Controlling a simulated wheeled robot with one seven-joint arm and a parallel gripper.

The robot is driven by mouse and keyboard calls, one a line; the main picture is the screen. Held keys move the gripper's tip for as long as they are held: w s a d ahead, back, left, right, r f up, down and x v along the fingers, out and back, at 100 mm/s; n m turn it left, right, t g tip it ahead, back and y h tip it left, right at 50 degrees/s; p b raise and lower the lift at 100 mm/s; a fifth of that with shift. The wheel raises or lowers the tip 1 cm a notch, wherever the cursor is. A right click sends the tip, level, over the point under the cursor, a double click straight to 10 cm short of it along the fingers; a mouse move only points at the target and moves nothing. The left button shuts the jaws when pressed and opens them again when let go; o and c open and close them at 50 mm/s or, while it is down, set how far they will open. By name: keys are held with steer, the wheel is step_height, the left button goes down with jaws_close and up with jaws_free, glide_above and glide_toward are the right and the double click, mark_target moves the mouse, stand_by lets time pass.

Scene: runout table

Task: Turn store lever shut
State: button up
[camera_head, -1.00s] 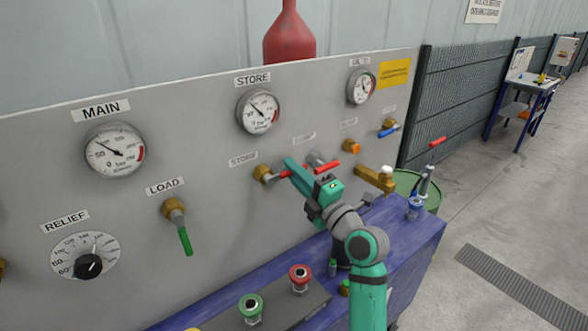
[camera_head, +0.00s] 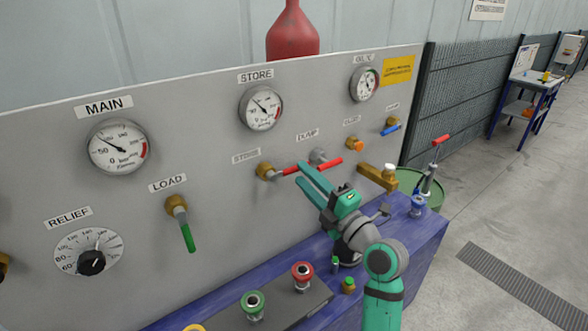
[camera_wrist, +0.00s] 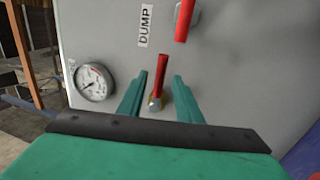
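The store lever has a red handle (camera_head: 288,171) on a brass valve (camera_head: 264,171) beside the STORE label. The handle points right, roughly level along the panel. My gripper (camera_head: 300,174) is at the free end of this handle, with its green fingers reaching toward the panel. In the wrist view the fingers (camera_wrist: 160,76) are open and spread on either side of the red handle (camera_wrist: 158,72), with gaps visible on both sides. The brass base (camera_wrist: 157,101) shows between them. I cannot tell whether a finger touches the handle.
The red dump lever (camera_head: 329,168) is just right of my fingers; it also shows in the wrist view (camera_wrist: 184,20). The green load lever (camera_head: 187,237) hangs down at left. A brass fitting (camera_head: 377,178) juts out at right.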

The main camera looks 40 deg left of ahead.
steer(key=v, duration=0.6)
steer(key=shift+s, duration=0.2)
steer(key=shift+d, duration=0.2)
steer(key=d+f+m+t+h, duration=0.3)
steer(key=f+m+t, duration=0.1)
steer(key=f+m, duration=0.35)
steer(key=d+f+m+t+h, duration=0.3)
steer(key=d+f+m+t, duration=0.15)
steer(key=f+m, duration=0.35)
steer(key=s+d+f+m+t+h, duration=0.1)
steer(key=s+d+f+m+h, duration=0.25)
steer(key=f, duration=0.25)
steer(key=s+d+f+m+t+h, duration=0.1)
steer(key=s+d+f+m+h, duration=0.3)
steer(key=f, duration=0.3)
steer(key=s+d+f+m+h, duration=0.2)
steer(key=s+d+f+m, duration=0.2)
steer(key=s+m, duration=0.15)
steer(key=s+d+m+h, duration=0.2)
steer(key=s+d, duration=0.2)
steer(key=s, duration=0.8)
steer(key=s+d+m+g+h, duration=0.1)
steer(key=s+d, duration=0.4)
steer(key=s, duration=0.7)
steer(key=shift+r+m+h, duration=0.15)
steer(key=shift+m+h, duration=0.3)
steer(key=shift+m, duration=0.3)
